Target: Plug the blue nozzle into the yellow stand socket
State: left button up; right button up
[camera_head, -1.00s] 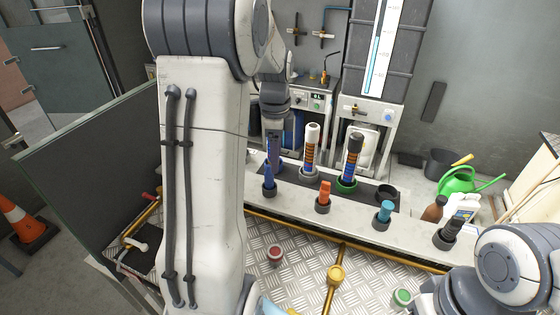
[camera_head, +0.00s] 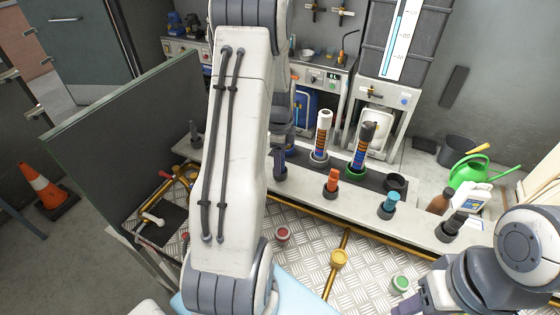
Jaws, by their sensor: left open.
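A dark blue nozzle (camera_head: 280,167) stands upright in a holder on the pale ledge, just right of my left forearm. My left gripper (camera_head: 283,147) is open and points down right at this nozzle in the picture, partly overlapping it; I cannot tell whether they touch. The yellow stand socket (camera_head: 338,260) faces up on a yellow pipe over the metal tread plate, with nothing in it. My right arm comes in at the lower right; part of what seems to be its gripper (camera_head: 430,296) shows, its jaws unclear.
Orange (camera_head: 331,182), teal (camera_head: 388,203) and black (camera_head: 454,222) nozzles stand along the ledge. A red socket (camera_head: 282,235) and a green socket (camera_head: 400,284) flank the yellow one. Banded upright posts (camera_head: 323,135) stand behind. A dark panel (camera_head: 125,135) borders the left.

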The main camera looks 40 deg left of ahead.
pick_arm(q)
jog(key=shift+f, duration=0.15)
jog(key=shift+c, duration=0.3)
grip_shut()
